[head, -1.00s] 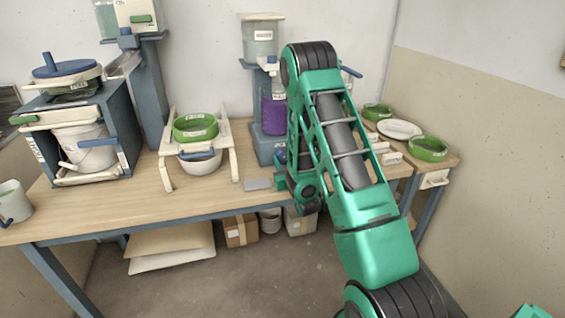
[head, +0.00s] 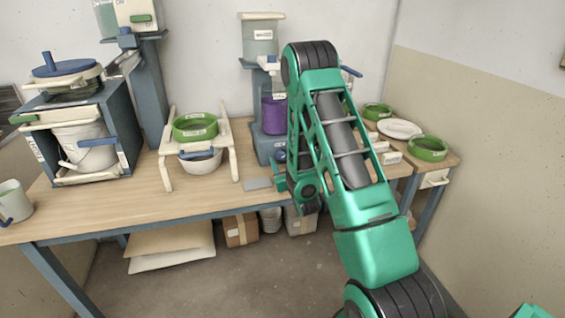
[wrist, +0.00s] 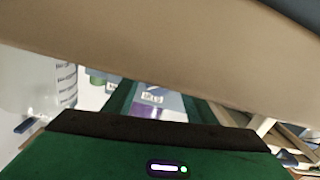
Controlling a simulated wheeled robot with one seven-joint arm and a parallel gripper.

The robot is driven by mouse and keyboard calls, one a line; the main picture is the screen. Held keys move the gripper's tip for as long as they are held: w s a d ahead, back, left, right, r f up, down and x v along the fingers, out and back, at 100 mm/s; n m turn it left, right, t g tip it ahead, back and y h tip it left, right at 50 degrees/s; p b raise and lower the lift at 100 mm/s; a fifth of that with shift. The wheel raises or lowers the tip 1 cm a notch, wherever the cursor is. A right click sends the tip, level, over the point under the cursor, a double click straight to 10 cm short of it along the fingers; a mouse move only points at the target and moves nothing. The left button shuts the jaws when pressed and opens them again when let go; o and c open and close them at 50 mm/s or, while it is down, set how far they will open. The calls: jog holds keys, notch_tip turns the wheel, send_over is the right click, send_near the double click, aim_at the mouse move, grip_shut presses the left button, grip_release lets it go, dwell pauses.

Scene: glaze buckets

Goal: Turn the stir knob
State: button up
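The mixing stand (head: 268,145) is blue-grey, with a purple container and a clear tank above, at the back of the bench in the head view. A small round blue knob (head: 280,156) shows low on its right side, partly beside my arm; I cannot tell for sure that it is the stir knob. My gripper (head: 279,183) is just below and in front of it, mostly hidden by my arm. In the wrist view my green fingers (wrist: 158,108) stand apart, with a white label and purple visible between them. I see nothing held and cannot tell whether they touch the knob.
A tan surface (wrist: 150,45) fills the upper wrist view, very close. A white rack with a green ring (head: 195,127) stands left of the stand. A blue press with a bucket (head: 85,148) is farther left. Green rings and a white plate (head: 400,129) are at right.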

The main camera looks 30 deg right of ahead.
jog(key=v, duration=0.9)
jog(key=shift+s+a+f, duration=0.1)
jog(key=shift+s+a, duration=0.1)
jog(key=shift+s, duration=0.55)
jog(key=shift+w+d+r+g, duration=0.3)
jog(key=shift+d+r+g, duration=0.05)
jog(key=shift+d+g, duration=0.15)
jog(key=d+g, duration=0.1)
jog(key=s+d+r+m+g, duration=0.1)
jog(key=g, duration=0.1)
jog(key=s+d+r+g, duration=0.1)
jog(key=shift+s+d+m+g, duration=0.25)
jog(key=shift+m+g, duration=0.05)
jog(key=shift+g, duration=0.1)
jog(key=s+a+r+m+g+y, duration=0.1)
jog(key=s+a+r+g, duration=0.2)
jog(key=s, duration=0.8)
jog(key=s+a+r+m+g+y, duration=0.1)
jog(key=s+a+r+g+y, duration=0.1)
jog(key=s, duration=0.9)
jog(key=s+a+r+m+g+y, duration=0.1)
jog(key=s+a+r+g, duration=0.3)
jog(key=s, duration=0.8)
notch_tip(320, 180, up, 3)
jog(key=shift+f+m+g+y, duration=0.15)
jog(key=shift+m+g+y, duration=0.2)
jog(key=shift+g, duration=0.85)
